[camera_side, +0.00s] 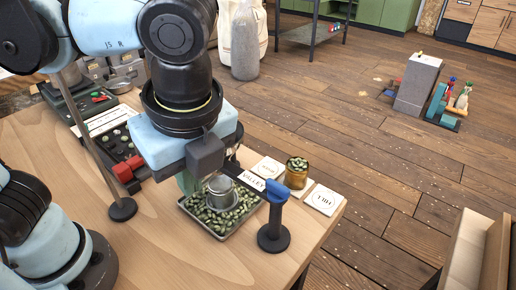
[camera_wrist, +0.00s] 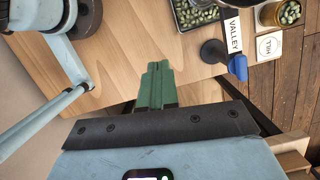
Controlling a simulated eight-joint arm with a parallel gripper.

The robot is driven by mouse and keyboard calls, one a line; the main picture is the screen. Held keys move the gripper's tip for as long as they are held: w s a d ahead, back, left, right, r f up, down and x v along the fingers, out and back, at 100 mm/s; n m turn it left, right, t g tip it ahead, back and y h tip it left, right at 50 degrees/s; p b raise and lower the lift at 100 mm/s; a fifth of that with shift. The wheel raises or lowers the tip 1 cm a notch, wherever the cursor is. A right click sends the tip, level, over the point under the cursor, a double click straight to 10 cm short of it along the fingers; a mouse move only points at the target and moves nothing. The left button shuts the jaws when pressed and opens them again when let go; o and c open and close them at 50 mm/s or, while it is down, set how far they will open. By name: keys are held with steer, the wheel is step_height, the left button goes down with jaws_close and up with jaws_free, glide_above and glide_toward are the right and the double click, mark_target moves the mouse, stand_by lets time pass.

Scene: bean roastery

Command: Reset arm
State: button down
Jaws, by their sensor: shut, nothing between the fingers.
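My gripper shows in the wrist view (camera_wrist: 157,70) with its two green fingers together and nothing between them. It hangs over bare wooden table (camera_wrist: 110,75). In the side view a green finger (camera_side: 187,182) shows under the pale blue wrist housing, in front of the left edge of a tray; the rest is hidden. The tray (camera_side: 223,238) holds green beans and a metal cup (camera_side: 222,188). The wrist view shows part of the tray (camera_wrist: 176,18) at the top, apart from the fingers.
A black-based stand (camera_side: 273,236) with a blue end and a VALLEY sign (camera_wrist: 232,34) stands right of the tray. A jar of green beans (camera_side: 296,175) sits by a HILL card (camera_side: 323,200) near the table edge. A black panel (camera_side: 118,150) lies left. Table front is clear.

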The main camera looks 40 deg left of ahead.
steer(key=shift+s+d+n+g, duration=0.15)
steer(key=shift+d+n+g, duration=0.05)
steer(key=shift+d+n, duration=0.65)
steer(key=shift+s+d+n+g, duration=0.2)
steer(key=shift+d+n, duration=0.55)
steer(key=shift+d, duration=0.2)
steer(key=shift+s+d+n+g, duration=0.15)
steer(key=shift+d+n+g, duration=0.05)
steer(key=shift+d+n, duration=0.65)
steer(key=w+a+m+t, duration=0.2)
steer(key=w+a+m, duration=0.1)
steer(key=a+m, duration=0.5)
steer(key=shift+w+a+m, duration=0.2)
steer(key=shift+a+m, duration=0.15)
steer(key=shift+a, duration=0.2)
